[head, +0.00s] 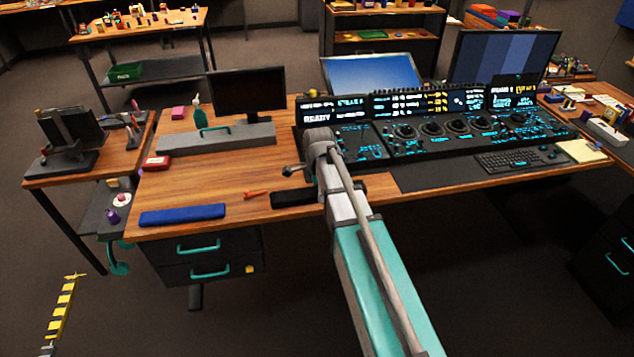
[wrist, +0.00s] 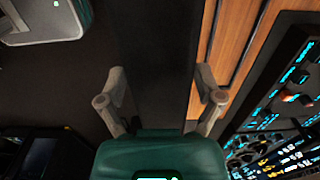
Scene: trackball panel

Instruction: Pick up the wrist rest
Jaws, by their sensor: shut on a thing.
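The wrist rest is a long black padded bar. In the head view my gripper is mostly hidden by my arm. I cannot tell whether the bar touches the desk.
A blue bar (head: 183,215) and a red marker-like item (head: 255,195) lie left on the wooden desk (head: 225,172). The control console (head: 430,130) stands behind my arm, with a keyboard (head: 515,160) to the right. Bare desk shows around the blue bar.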

